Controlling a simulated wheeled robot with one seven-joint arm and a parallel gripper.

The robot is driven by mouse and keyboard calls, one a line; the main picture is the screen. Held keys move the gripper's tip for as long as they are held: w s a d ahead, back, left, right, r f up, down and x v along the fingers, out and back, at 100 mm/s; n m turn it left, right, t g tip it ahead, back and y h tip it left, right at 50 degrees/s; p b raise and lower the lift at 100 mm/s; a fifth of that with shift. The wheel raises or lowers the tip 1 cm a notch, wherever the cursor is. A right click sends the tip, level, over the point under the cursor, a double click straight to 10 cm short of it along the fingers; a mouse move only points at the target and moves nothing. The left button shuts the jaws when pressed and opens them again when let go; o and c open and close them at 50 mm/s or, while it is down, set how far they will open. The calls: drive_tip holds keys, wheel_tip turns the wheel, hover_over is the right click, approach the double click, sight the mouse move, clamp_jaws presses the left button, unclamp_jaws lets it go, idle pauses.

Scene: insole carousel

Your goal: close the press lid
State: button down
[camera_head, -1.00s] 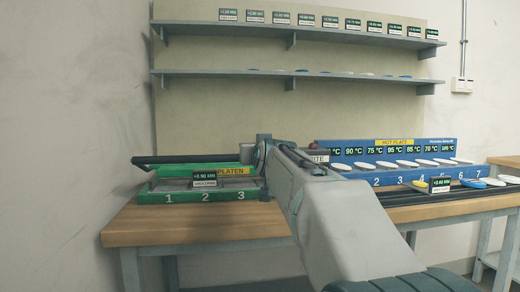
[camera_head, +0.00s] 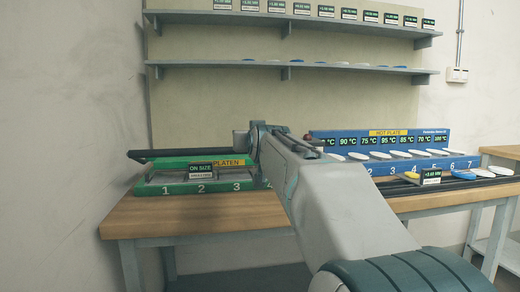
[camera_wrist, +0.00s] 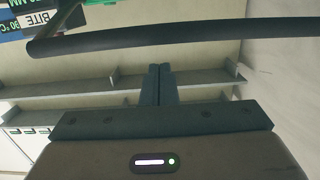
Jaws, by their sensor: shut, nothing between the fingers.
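The green press marked PLATEN (camera_head: 150,191) sits on the left of the wooden bench, with numbers 1, 2 and 3 on its front. Its grey bed shows uncovered. A dark bar (camera_head: 180,153) runs along its back edge, and I take it to be the lid's handle. A dark bar also crosses the top of the wrist view (camera_wrist: 150,37), beyond my fingers and apart from them. My gripper (camera_wrist: 160,70) is shut and empty, its fingers together. In the head view my own arm hides the fingers and the press's right end.
A small display reading ON SIZE (camera_head: 200,168) stands on the press. The blue hot plate rack (camera_head: 400,138) with several white insoles stands to the right. Two shelves (camera_head: 290,67) hang on the wall behind. Bare bench (camera_head: 200,212) lies in front of the press.

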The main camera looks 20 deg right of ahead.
drive_tip(key=s+a+g+y+p, duration=0.1)
drive_tip(key=s+a+g+p, duration=0.3)
drive_tip(key=s+p, duration=0.6)
drive_tip(key=s+a+f+n+g+y+p, duration=0.1)
drive_tip(key=s+a+g+p, duration=0.3)
drive_tip(key=s+p, duration=0.7)
drive_tip(key=s+a+f+n+g+y+p, duration=0.1)
drive_tip(key=s+a+g+p, duration=0.4)
drive_tip(key=s+p, duration=0.6)
drive_tip(key=shift+s+g+y+p, duration=0.25)
drive_tip(key=shift+g+y+p, duration=0.15)
drive_tip(key=shift+p, duration=0.9)
idle(0.6)
